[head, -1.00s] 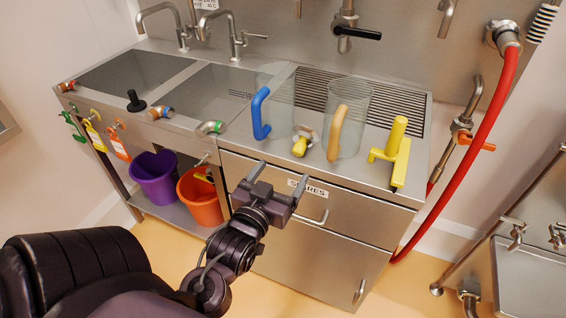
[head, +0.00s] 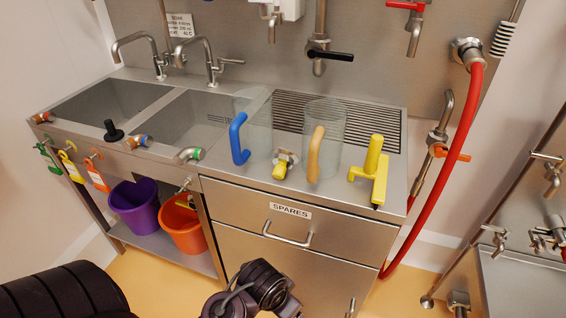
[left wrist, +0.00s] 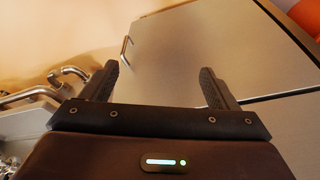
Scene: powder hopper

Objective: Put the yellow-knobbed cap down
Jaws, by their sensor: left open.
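The yellow-knobbed cap (head: 283,165) lies on the steel counter, between the blue-handled clear jug (head: 255,128) and the orange-handled clear jug (head: 329,135). Its yellow knob points toward the counter's front edge, and nothing holds it. My left gripper (left wrist: 160,86) shows in the left wrist view with its two fingers wide apart and nothing between them. In the head view only part of my left arm shows at the bottom edge, below the counter and in front of the cabinet. My right gripper is in neither view.
A yellow T-shaped tool (head: 372,172) stands right of the jugs. Two sinks are at the left, with a black plug (head: 112,131) on the front rim. A SPARES drawer (head: 290,222) is below the counter. Purple (head: 134,207) and orange (head: 183,226) buckets sit on the lower shelf.

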